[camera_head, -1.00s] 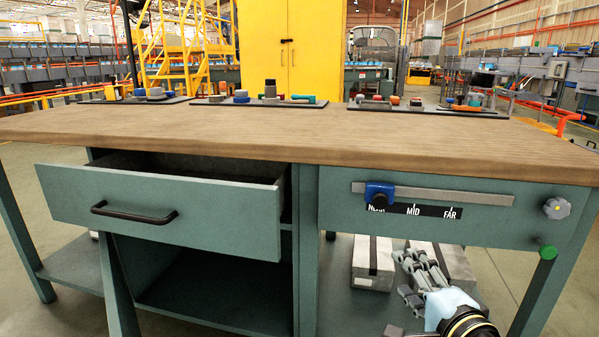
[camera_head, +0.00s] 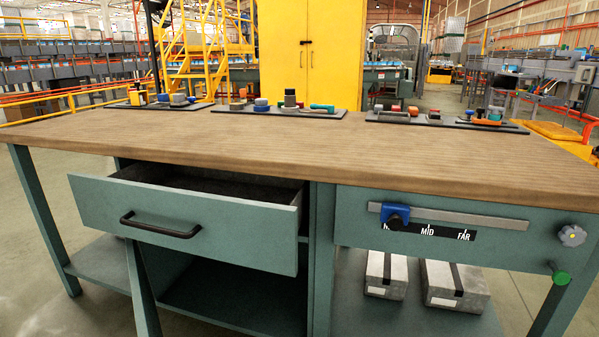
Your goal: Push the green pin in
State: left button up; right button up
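The green pin (camera_head: 561,278) is a round green knob at the lower right of the workbench front, near the top of the right leg. A dark stem shows just above and left of it, so it stands out from the panel. Neither of my grippers shows in the head view.
A workbench (camera_head: 300,140) has a drawer (camera_head: 190,222) pulled open at left. A blue slider (camera_head: 394,214) sits at the left end of its rail, above a MID/FAR label. A grey knob (camera_head: 572,236) is above the pin. Grey blocks (camera_head: 455,288) lie on the lower shelf.

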aim_at(559, 277)
jog(key=z, duration=1.45)
jog(key=u, duration=1.7)
jog(key=z, duration=1.7)
jog(key=l, duration=0.1)
